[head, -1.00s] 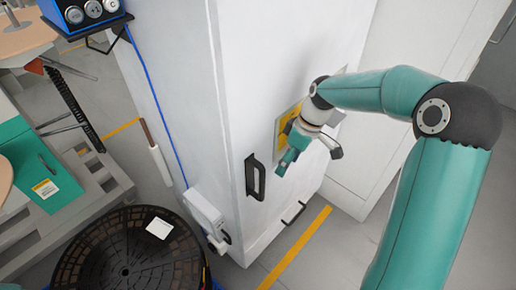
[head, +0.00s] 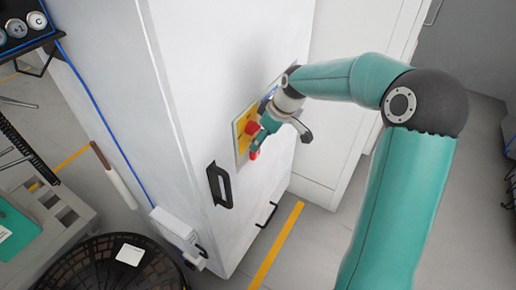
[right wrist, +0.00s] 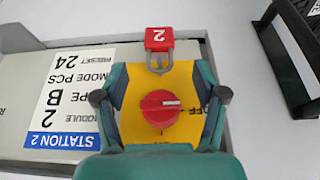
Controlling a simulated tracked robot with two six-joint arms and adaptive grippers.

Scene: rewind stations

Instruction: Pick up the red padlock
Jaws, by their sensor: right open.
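The red padlock (right wrist: 159,38) has a white 2 on its body and a grey shackle, and sits at the edge of a yellow plate (right wrist: 182,78) on the cabinet panel. In the head view the padlock (head: 254,155) is small, just below my right gripper (head: 262,140). In the right wrist view my right gripper (right wrist: 160,82) is open and empty. Its fingers are on either side of the yellow plate's middle and a red rotary knob (right wrist: 160,108), with the padlock just beyond the fingertips. Whether the fingers touch the plate I cannot tell. My left gripper is not in view.
A black door handle (head: 219,186) is on the cabinet beside the panel; it shows at the right wrist view's upper right (right wrist: 292,50). A blue and white STATION 2 label (right wrist: 70,110) is on the panel. A dark round basket (head: 95,268) stands at the lower left.

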